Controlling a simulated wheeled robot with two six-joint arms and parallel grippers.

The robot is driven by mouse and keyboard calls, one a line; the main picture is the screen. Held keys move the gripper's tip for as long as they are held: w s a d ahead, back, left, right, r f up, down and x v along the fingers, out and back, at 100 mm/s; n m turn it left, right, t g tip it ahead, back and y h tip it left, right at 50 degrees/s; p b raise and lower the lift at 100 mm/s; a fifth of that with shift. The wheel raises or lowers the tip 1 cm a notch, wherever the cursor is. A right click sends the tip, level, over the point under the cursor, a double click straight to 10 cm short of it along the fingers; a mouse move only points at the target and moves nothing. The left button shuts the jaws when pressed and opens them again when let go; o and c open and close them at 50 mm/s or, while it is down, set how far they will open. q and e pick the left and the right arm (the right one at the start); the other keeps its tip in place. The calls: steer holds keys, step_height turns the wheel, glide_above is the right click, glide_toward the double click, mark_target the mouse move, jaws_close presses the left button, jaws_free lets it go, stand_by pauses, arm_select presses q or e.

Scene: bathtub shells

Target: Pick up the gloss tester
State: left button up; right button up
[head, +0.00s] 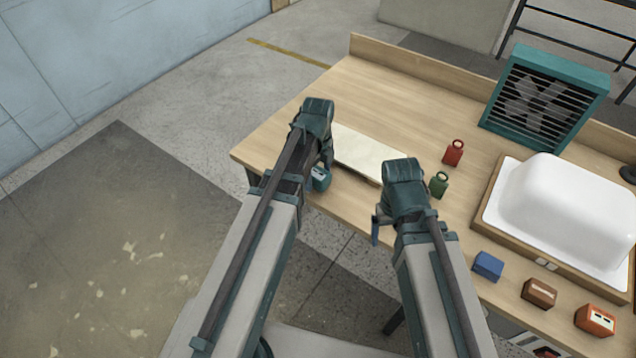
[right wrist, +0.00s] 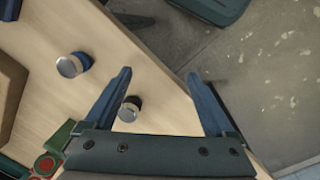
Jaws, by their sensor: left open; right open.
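I cannot tell for certain which thing is the gloss tester. A small teal box with a pale marking (head: 320,179) is by the table's front edge, close below my left gripper (head: 326,160). An orange box with a white face (head: 596,320), a brown box (head: 539,292) and a blue box (head: 488,266) stand along the front edge at the right. My left gripper is open, partly hidden by its own arm. My right gripper (head: 380,225) is open near the front edge; in the right wrist view its spread fingers (right wrist: 158,74) have nothing between their tips.
The wooden table (head: 390,90) holds a pale panel (head: 365,152), red (head: 453,152) and green (head: 438,184) handled items, a white tub shell (head: 570,205) and a teal fan (head: 545,95). The right wrist view shows two silver-topped cylinders (right wrist: 71,66) (right wrist: 129,109). The table's back left is clear.

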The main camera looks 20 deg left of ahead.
arm_select(q)
steer(key=shift+r, duration=0.1)
jaws_close()
stand_by(0.3)
steer(key=shift+r, duration=0.15)
arm_select(e)
steer(key=shift+r, duration=0.2)
